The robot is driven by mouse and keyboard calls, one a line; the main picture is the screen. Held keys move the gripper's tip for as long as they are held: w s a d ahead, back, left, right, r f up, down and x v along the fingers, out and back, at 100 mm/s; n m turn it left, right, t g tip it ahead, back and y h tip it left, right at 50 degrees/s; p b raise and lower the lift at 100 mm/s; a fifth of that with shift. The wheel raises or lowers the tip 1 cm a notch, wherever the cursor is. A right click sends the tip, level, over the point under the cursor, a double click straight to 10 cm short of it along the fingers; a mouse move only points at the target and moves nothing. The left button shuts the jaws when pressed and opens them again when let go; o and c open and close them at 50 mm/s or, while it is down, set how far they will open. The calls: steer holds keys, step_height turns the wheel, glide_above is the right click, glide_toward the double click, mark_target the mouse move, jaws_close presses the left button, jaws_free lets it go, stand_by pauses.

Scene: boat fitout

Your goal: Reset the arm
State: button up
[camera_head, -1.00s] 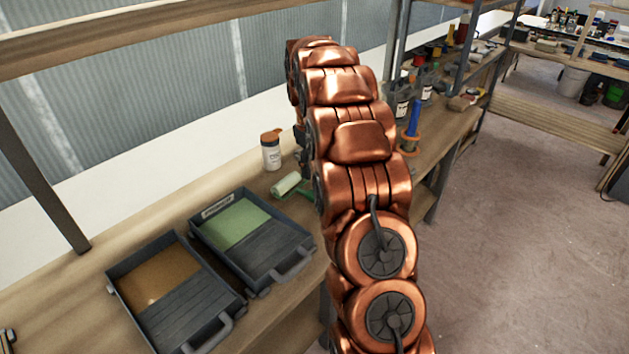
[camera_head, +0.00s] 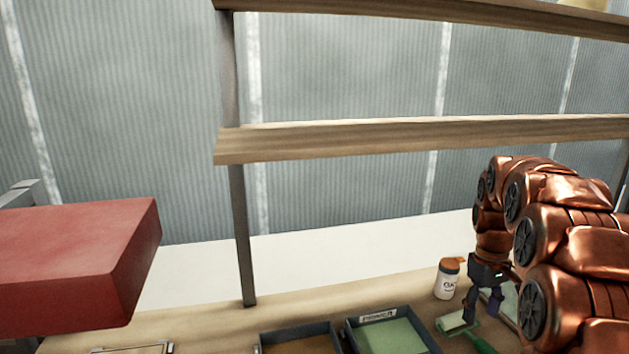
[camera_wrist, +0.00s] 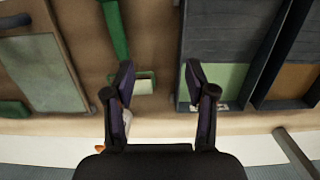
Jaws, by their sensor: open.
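My copper arm reaches in from the right in the head view. My gripper (camera_head: 482,303) points down over the bench, beside a white jar with an orange-brown lid (camera_head: 447,279). In the wrist view my gripper (camera_wrist: 157,75) has its two fingers spread apart with nothing between them. A roller with a green handle (camera_head: 458,321) lies on the bench close to the fingers. In the wrist view the roller's pale sleeve (camera_wrist: 143,84) shows near the left finger. The jar is mostly hidden behind that finger there.
A tray with a green pad (camera_head: 388,335) and a tray with a brown pad (camera_head: 300,343) stand left of the gripper. Wooden shelves (camera_head: 400,139) run above the bench on a dark post (camera_head: 241,230). A red block (camera_head: 70,265) is at the far left.

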steer(key=s+a+r+m, duration=0.1)
steer(key=s+a+r, duration=0.2)
steer(key=s+a, duration=0.95)
steer(key=s+a+f+m, duration=0.1)
steer(key=s+a+f, duration=0.1)
steer(key=s, duration=0.8)
steer(key=s+a+f, duration=0.2)
steer(key=s+a, duration=0.1)
steer(key=s, duration=0.7)
steer(key=shift+s+a+m+g+p, duration=0.15)
steer(key=shift+s+m+g+p, duration=0.15)
steer(key=shift+m+p, duration=0.1)
steer(key=shift+f, duration=0.1)
